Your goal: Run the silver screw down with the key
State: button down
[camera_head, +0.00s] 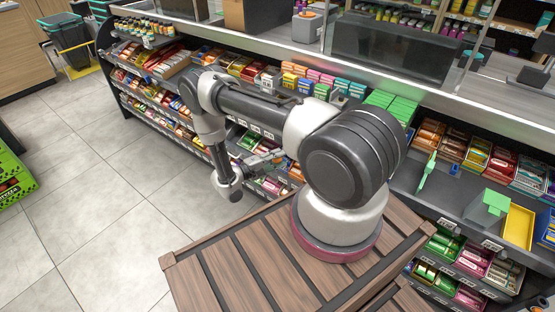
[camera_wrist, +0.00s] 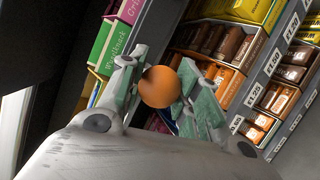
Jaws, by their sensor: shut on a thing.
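My gripper (camera_wrist: 160,90) is shut on an orange, round-looking piece (camera_wrist: 160,88), which shows between the two pale green finger pads in the wrist view. A small dark patch shows at its upper left edge. I cannot tell whether this piece is part of the key. In the head view my gripper (camera_head: 266,159) is beside the candy shelves, left of my arm's base. I cannot make out the silver screw in either view. A green upright piece (camera_head: 427,170) and a green block (camera_head: 495,201) stand on the grey counter shelf at the right.
A yellow tray (camera_head: 518,226) lies right of the green block. Candy shelves (camera_head: 257,128) run along the counter, close to my gripper. In the wrist view, candy boxes (camera_wrist: 232,46) fill the shelf beyond the fingers.

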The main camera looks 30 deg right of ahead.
jog(key=shift+a, duration=0.1)
jog(key=shift+s+a+f, duration=0.1)
jog(key=shift+s+a, duration=0.15)
jog(key=shift+a, duration=0.35)
jog(key=shift+a, duration=0.2)
jog(key=shift+s+a+f, duration=0.1)
jog(key=shift+s+a, duration=0.1)
jog(key=shift+a, duration=0.2)
jog(key=shift+a, duration=0.15)
jog(key=shift+s+a+f, duration=0.15)
jog(key=shift+s+a, duration=0.15)
jog(key=shift+a, duration=0.35)
jog(key=shift+s+a+f, duration=0.15)
jog(key=shift+s+a, duration=0.1)
jog(key=shift+a, duration=0.45)
jog(key=shift+s+a+f, duration=0.15)
jog(key=shift+s+a, duration=0.15)
jog(key=shift+a, duration=0.35)
